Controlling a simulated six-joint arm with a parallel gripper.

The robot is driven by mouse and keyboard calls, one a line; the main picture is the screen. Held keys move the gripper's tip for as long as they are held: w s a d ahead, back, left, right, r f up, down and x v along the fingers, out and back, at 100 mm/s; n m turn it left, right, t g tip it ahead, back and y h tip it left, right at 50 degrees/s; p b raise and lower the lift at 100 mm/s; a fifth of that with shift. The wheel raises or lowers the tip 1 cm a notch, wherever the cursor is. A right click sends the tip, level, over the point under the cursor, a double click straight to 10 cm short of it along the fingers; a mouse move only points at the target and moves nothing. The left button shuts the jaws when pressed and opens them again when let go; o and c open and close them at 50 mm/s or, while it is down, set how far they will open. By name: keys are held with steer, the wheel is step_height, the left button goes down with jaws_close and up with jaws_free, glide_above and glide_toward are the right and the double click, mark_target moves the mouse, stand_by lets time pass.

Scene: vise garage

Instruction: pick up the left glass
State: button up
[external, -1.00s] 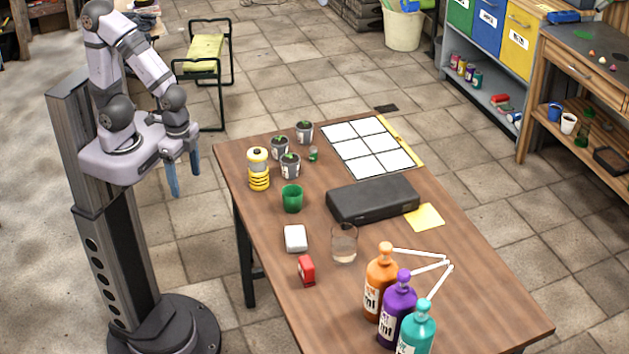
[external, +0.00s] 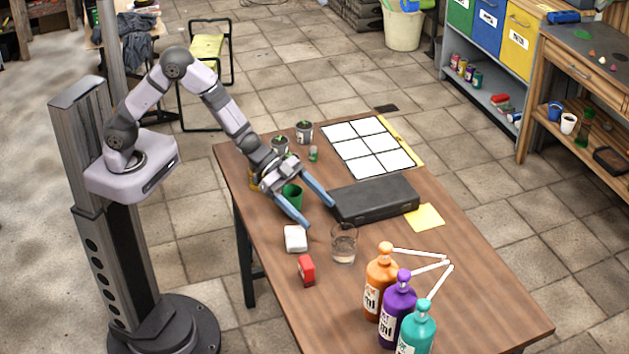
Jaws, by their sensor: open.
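A green glass (external: 293,193) stands upright on the table, partly hidden behind my gripper's fingers. A clear glass (external: 344,245) stands upright nearer the camera and to the right. My gripper (external: 319,213) is over the table with its two blue fingers spread and nothing between them. Its fingertips point toward the clear glass and look short of it. The picture does not show clearly whether a finger touches the green glass.
A white block (external: 296,238) and a red object (external: 306,270) lie left of the clear glass. A dark case (external: 374,198) lies behind it. Orange (external: 379,280), purple (external: 397,311) and teal (external: 415,330) bottles stand at the front right. Small potted plants (external: 304,132) stand at the back.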

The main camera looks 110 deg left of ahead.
steer(key=shift+w+d+f+m+t+h+b, duration=0.2)
steer(key=shift+w+f+h, duration=0.15)
steer(key=shift+h, duration=0.2)
steer(key=shift+w+d+f+m+t+h+b, duration=0.2)
steer(key=shift+f+h, duration=0.1)
steer(key=shift+h, duration=0.25)
steer(key=shift+w+d+m+h, duration=0.1)
steer(key=shift+d+m+h, duration=0.2)
steer(key=shift+h, duration=0.2)
steer(key=p, duration=0.1)
glide_toward(352, 254)
steer(key=shift+w+d+f, duration=0.1)
steer(key=shift+w+f, duration=0.2)
steer(key=shift+f, duration=0.2)
steer(key=shift+w+d+f, duration=0.1)
steer(key=shift+w+f, duration=0.25)
steer(key=shift+f, duration=0.15)
steer(key=shift+w, duration=0.1)
steer(key=shift+p+x, duration=0.9)
steer(key=shift+x, duration=1.55)
steer(key=shift+w+r, duration=0.1)
steer(key=c, duration=1.4)
steer(key=shift+r, duration=0.2)
steer(key=shift+c, duration=0.2)
